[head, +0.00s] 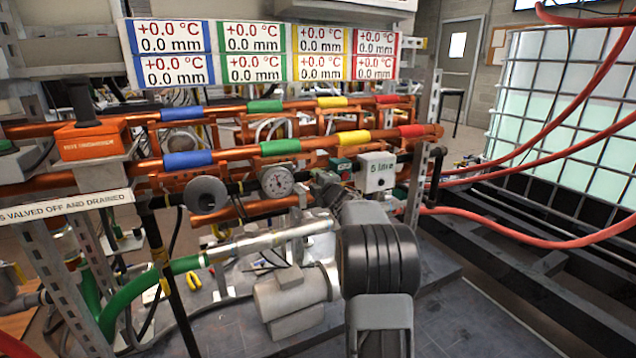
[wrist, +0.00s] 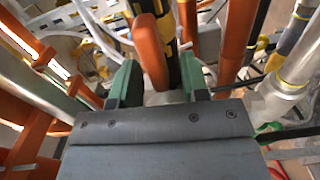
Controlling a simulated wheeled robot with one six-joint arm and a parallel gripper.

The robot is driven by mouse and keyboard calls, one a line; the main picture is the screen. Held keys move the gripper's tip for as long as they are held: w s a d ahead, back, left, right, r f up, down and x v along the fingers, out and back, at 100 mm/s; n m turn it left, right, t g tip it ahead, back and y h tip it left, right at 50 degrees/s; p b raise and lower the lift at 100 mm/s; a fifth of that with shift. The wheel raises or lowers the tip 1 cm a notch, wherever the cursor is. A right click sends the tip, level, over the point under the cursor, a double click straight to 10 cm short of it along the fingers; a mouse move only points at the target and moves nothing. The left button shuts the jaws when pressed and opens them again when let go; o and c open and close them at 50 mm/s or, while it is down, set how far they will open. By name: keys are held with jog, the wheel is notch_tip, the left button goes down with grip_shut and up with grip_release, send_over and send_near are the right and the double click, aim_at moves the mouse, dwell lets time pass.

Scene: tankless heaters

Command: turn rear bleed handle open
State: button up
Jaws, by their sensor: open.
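In the wrist view my gripper (wrist: 160,80) is open, with a green finger on each side. An orange lever-like bar (wrist: 149,48) with a rounded end stands between the fingers, in front of a black pipe with a yellow band (wrist: 166,32). It may be the rear bleed handle, but I cannot tell for sure. Gaps seem to show beside the bar; whether either finger touches it is unclear.
Orange pipes with coloured bands (head: 280,147) cross the rack. A round gauge (head: 277,180) and a white box (head: 376,172) sit close to my arm. A grey motor (head: 290,297) stands below. Red hoses (head: 540,170) run right to a caged tank (head: 570,115). More orange pipes (wrist: 238,40) crowd the gripper.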

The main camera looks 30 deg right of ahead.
jog(key=shift+a, duration=0.1)
jog(key=s+a+p, duration=0.1)
jog(key=s+p, duration=0.1)
jog(key=s, duration=1.1)
jog(key=shift+s+a, duration=0.35)
jog(key=shift+a, duration=0.05)
